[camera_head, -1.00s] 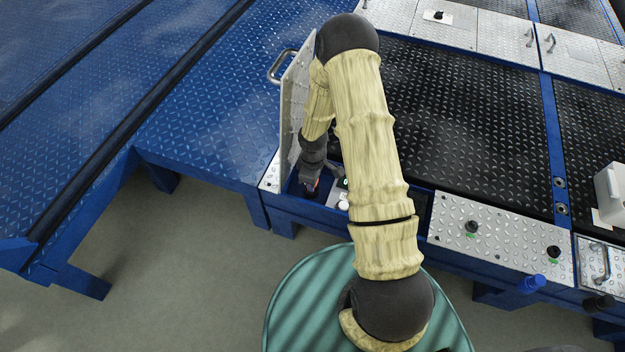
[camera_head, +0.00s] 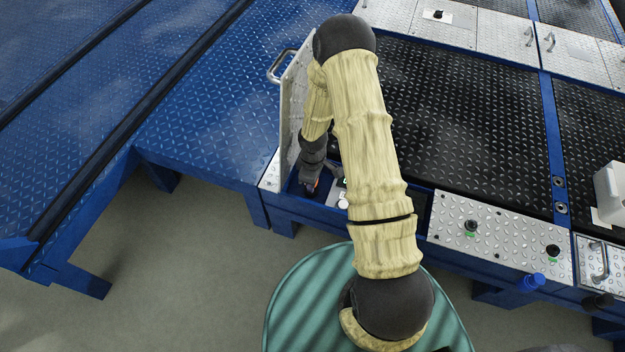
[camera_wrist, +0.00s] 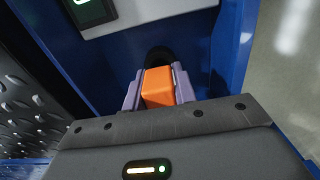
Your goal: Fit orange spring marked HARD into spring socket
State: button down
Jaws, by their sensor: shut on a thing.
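In the wrist view my gripper (camera_wrist: 158,92) is shut on an orange block-like piece (camera_wrist: 158,86), held between its two purple-grey fingers. This is likely the orange spring; no coils or marking can be read. A dark round shape (camera_wrist: 159,56) lies just beyond the orange piece on the blue floor of the compartment. It may be the spring socket, and I cannot tell whether the piece touches it. In the head view my gripper (camera_head: 311,187) is down inside the open blue compartment, small and partly hidden by my arm.
A raised metal lid (camera_head: 290,105) with a handle stands left of the compartment. Blue compartment walls (camera_wrist: 229,45) rise close around the gripper. A white box with a green display (camera_wrist: 92,12) sits inside. Treadplate panels (camera_head: 480,232) lie to the right.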

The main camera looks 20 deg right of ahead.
jog(key=shift+f+b, duration=0.45)
jog(key=shift+f, duration=0.45)
jog(key=shift+r, duration=0.15)
jog(key=shift+r+p, duration=0.75)
jog(key=shift+p, duration=0.2)
jog(key=shift+p, duration=0.35)
dwell(0.4)
jog(key=shift+f+b, duration=0.45)
jog(key=shift+f, duration=0.4)
jog(key=c, duration=1.1)
grip_release()
jog(key=shift+o, duration=0.2)
notch_tip(320, 180, up, 12)
jog(key=p, duration=0.4)
jog(key=shift+p, duration=0.35)
